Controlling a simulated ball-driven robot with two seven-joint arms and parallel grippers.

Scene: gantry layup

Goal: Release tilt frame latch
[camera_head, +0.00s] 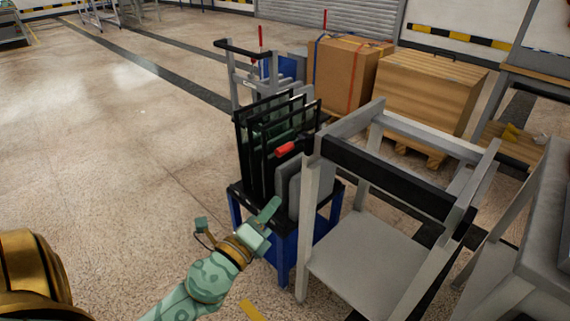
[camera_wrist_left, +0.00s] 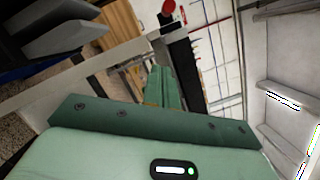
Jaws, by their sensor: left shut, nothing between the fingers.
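A grey frame (camera_head: 312,185) with a black padded bar (camera_head: 385,174) stands at the centre right, apparently the tilt frame. A red handle (camera_head: 287,149) sticks out at its upper left, in front of a rack of black-edged panels; it may be the latch. My left gripper (camera_head: 272,208) is shut and empty, below and slightly left of the red handle, clear of it. In the left wrist view its closed fingers (camera_wrist_left: 161,88) point away with nothing between them. A round red thing (camera_wrist_left: 168,7) shows beyond them at the top. My right gripper is not in view.
The black panel rack (camera_head: 250,160) stands on a blue stand (camera_head: 284,262) beside the grey frame. A brown box (camera_head: 342,72) and a wooden crate (camera_head: 430,92) are behind. A grey table (camera_head: 545,225) is at the right. The floor (camera_head: 110,150) at the left is clear.

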